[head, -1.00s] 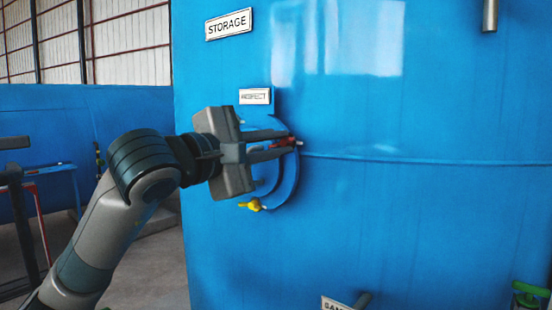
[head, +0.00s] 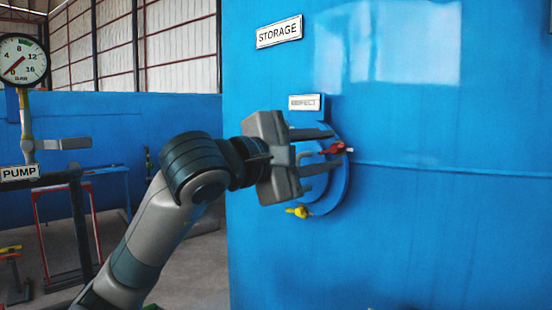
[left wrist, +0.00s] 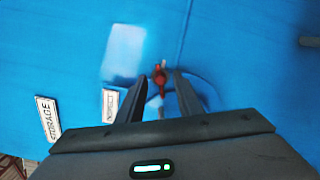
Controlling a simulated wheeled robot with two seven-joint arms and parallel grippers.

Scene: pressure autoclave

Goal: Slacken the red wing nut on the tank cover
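The red wing nut (head: 338,148) sits at the upper right edge of the round blue tank cover (head: 340,192). A yellow wing nut (head: 297,211) is at the cover's lower left. My left gripper (head: 333,150) is open in front of the cover, one finger above the red nut and one below it. In the left wrist view the red wing nut (left wrist: 159,76) shows between the two spread fingertips (left wrist: 161,80), apart from both. Part of the cover is hidden behind my gripper. My right gripper is not in view.
The blue tank (head: 450,230) fills the right side, with a STORAGE sign (head: 279,32) and a small label (head: 305,102) above the cover. A pressure gauge (head: 22,61) and a PUMP sign (head: 20,172) stand at the far left. A red-framed stand (head: 66,230) is behind.

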